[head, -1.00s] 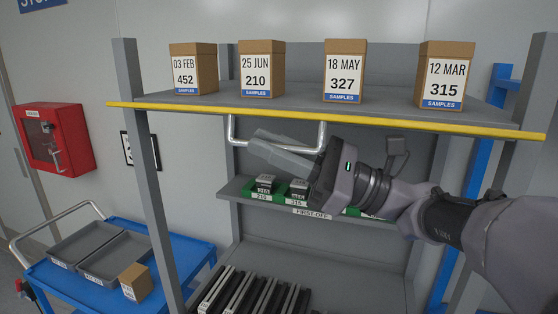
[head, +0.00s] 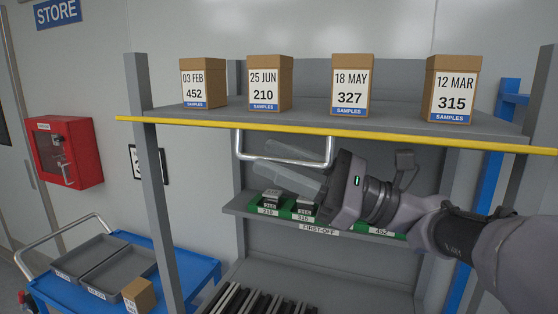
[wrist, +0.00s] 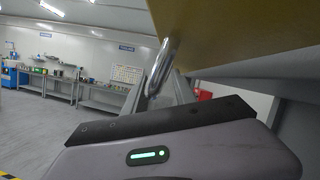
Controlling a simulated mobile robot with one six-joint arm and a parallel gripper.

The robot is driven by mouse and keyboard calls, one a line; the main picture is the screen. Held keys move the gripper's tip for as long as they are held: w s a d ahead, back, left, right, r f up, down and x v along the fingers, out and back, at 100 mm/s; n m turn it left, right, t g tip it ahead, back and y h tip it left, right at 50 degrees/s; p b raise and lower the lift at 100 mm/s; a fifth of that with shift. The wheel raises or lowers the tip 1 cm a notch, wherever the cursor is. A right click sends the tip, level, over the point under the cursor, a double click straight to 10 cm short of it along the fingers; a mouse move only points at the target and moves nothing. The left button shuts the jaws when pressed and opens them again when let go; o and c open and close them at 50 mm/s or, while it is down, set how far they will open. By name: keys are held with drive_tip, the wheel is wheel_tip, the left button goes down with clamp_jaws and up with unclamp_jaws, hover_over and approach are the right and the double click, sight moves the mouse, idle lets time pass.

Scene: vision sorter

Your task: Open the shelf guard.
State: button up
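The shelf guard shows in the head view as a long yellow edge (head: 340,135) along the front of the top shelf. A U-shaped metal handle (head: 285,160) hangs just below it. In the wrist view a broad yellow panel (wrist: 240,40) fills the upper right, with the metal handle (wrist: 166,66) at its left side. My gripper (head: 268,160) comes in from the right, its pale fingers pointing left beside the handle's lower bar. I cannot tell whether they touch or grip the bar. The fingertips are not visible in the wrist view.
Several sample boxes (head: 350,85) stand on the top shelf. Green bins (head: 305,208) sit on the shelf below, partly behind my gripper. Grey posts (head: 155,190) frame the rack. A blue cart (head: 190,275) with trays stands at the left.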

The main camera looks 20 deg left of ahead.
drive_tip(key=b+v, duration=0.1)
drive_tip(key=v, duration=0.6)
drive_tip(key=shift+d, duration=0.25)
drive_tip(key=shift+f, duration=0.15)
